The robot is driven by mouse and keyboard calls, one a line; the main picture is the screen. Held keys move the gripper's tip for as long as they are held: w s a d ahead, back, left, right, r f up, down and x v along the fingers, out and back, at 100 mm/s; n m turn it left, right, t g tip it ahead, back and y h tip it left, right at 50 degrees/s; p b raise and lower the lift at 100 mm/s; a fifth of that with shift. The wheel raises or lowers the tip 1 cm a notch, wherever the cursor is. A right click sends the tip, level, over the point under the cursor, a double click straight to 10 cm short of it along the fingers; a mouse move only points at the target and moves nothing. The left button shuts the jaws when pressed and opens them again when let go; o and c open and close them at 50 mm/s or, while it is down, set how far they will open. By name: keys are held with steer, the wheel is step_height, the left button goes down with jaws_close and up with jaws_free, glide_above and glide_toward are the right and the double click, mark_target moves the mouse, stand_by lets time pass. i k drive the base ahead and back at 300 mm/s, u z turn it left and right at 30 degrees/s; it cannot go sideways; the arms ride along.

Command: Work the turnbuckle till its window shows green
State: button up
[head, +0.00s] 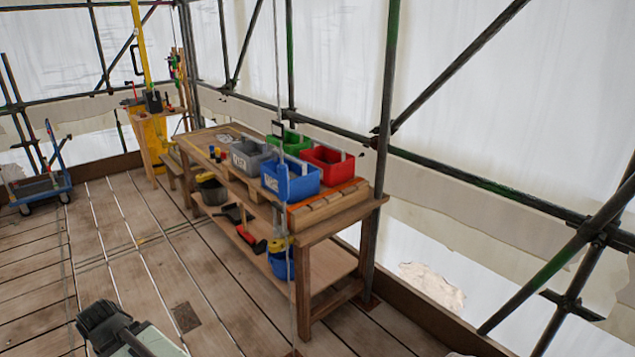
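A thin vertical line (279,60) comes down from the top of the head view, in front of the workbench, and runs on towards the floor. The blue body may be the turnbuckle, but I cannot be sure. No window or its colour can be made out. My gripper (103,322) is the dark end at the lower left, well apart from the line. Its fingers are too unclear to tell open from shut.
The wooden workbench (335,222) carries grey (249,156), green (291,142), red (327,164) and blue (304,180) bins, with tools on its lower shelf. A blue trolley (42,188) stands far left. Scaffold poles (386,90) edge the right. The plank floor (150,260) left of the bench is clear.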

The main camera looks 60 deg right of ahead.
mark_target(282, 169)
steer(key=z, duration=1.65)
steer(key=i, duration=0.5)
steer(key=u, duration=2.35)
steer(key=k, duration=1.65)
steer(key=z, duration=0.6)
steer(key=i, duration=0.6)
